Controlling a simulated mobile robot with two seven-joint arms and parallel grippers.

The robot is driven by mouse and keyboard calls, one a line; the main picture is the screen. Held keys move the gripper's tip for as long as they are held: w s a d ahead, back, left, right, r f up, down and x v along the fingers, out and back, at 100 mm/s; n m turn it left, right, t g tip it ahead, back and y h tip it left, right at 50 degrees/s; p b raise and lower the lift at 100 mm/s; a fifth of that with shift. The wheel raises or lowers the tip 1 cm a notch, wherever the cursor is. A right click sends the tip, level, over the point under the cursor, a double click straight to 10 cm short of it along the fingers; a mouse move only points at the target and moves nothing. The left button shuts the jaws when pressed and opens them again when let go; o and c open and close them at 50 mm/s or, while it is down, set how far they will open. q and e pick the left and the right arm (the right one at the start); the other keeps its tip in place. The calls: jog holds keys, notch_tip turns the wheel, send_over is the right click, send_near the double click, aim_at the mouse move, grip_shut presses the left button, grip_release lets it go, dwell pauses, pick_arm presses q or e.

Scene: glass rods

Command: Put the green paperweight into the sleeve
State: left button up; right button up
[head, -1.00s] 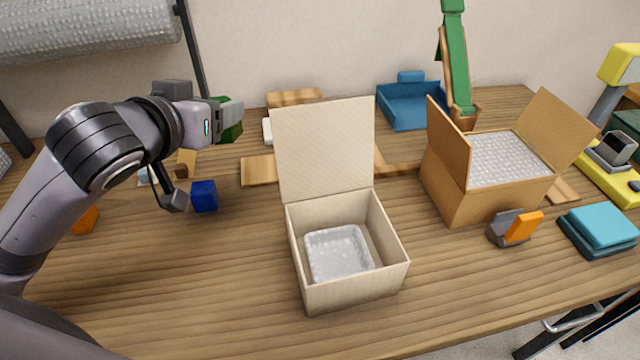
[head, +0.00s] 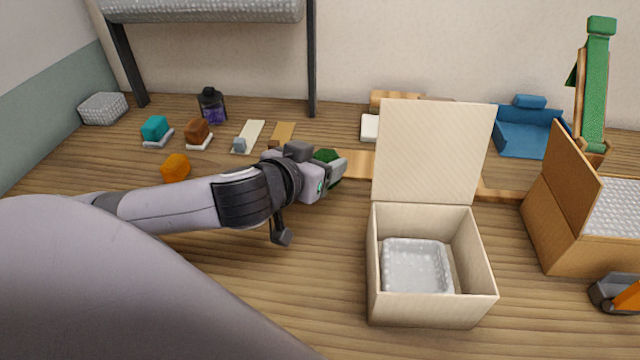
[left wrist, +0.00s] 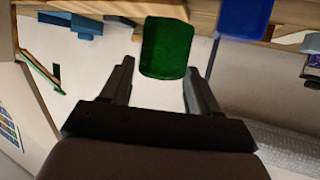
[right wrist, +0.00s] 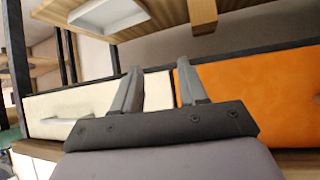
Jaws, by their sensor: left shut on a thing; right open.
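My left gripper (head: 333,170) is shut on the green paperweight (head: 326,156), held left of the cream box. The dark green paperweight also shows between the fingertips in the left wrist view (left wrist: 166,48); the gripper partly hides it in the head view. A pale, bubble-textured open liner (head: 417,267), apparently the sleeve, sits inside the cream box (head: 430,310), whose lid stands up at the back. The liner looks empty. My right gripper (right wrist: 160,85) is open and empty in the right wrist view, and out of the head view.
A brown box (head: 572,235) with bubble-textured lining stands at right, beside a grey-and-orange tool (head: 620,293). A blue tray (head: 528,138) lies behind. Teal (head: 155,128), brown (head: 197,132) and orange (head: 175,167) pieces lie at left. A blue block (left wrist: 245,18) shows in the left wrist view.

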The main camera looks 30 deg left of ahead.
pick_arm(q)
jog(key=shift+f+b, duration=0.35)
jog(key=shift+f, duration=1.85)
jog(key=shift+f, duration=0.2)
jog(key=o, duration=1)
